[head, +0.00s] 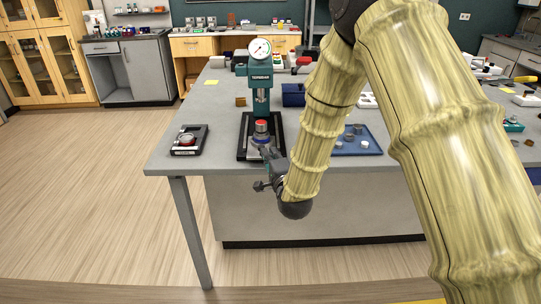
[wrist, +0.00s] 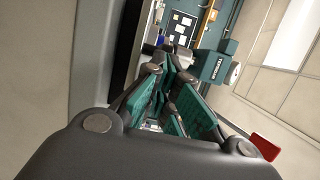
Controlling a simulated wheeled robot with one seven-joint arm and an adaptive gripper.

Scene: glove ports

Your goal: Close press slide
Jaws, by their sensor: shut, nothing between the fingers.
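The teal press (head: 261,86), with a round dial gauge on top, stands on the grey table. Its black base (head: 244,138) extends toward the table's front edge. A metal cylinder with a red top (head: 261,127) stands on this base, in front of the press column. In the wrist view, the press (wrist: 215,68) appears sideways beyond my fingers (wrist: 170,75).
A small black device (head: 186,140) sits left of the press. A blue tray (head: 356,142) with several small parts lies to the right, partly behind my arm. A dark blue box (head: 293,95) stands behind it. The floor left of the table is clear.

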